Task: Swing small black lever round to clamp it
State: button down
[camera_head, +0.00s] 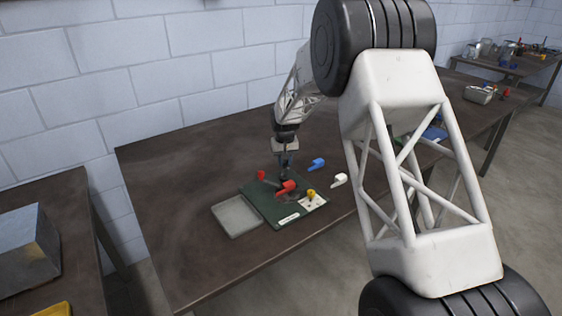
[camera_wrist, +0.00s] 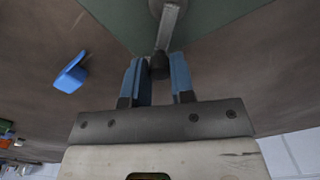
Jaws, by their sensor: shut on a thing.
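The small black lever shows in the wrist view as a dark knob (camera_wrist: 160,66) at the end of a grey metal bar (camera_wrist: 168,25). The bar runs up to a round grey part at the top edge. My gripper (camera_wrist: 158,72) has its two blue fingers shut on the knob, one on each side. In the head view my gripper (camera_head: 286,164) points down at the back of a green board (camera_head: 262,208). The lever is too small and hidden to make out there.
On or beside the board are red handles (camera_head: 286,188) (camera_head: 261,176), a yellow knob (camera_head: 311,195), a white handle (camera_head: 340,180) and a blue handle (camera_head: 317,164). A grey tray (camera_head: 236,215) adjoins the board's left. The table's left part is bare.

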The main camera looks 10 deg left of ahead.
jog(key=m, duration=0.1)
jog(key=d+m, duration=0.1)
jog(key=m, duration=0.1)
jog(key=d+m, duration=0.1)
jog(key=shift+s+m, duration=0.25)
jog(key=shift+m, duration=0.05)
jog(key=shift+s+d+m, duration=0.25)
jog(key=shift+d+m, duration=0.1)
jog(key=shift+m, duration=0.65)
jog(key=shift+s+d+m, duration=0.25)
jog(key=shift+d+m, duration=0.1)
jog(key=shift+m, duration=0.65)
jog(key=c, duration=1)
grip_release()
jog(key=shift+o, duration=0.2)
jog(key=shift+r, duration=0.1)
notch_tip(320, 180, up, 8)
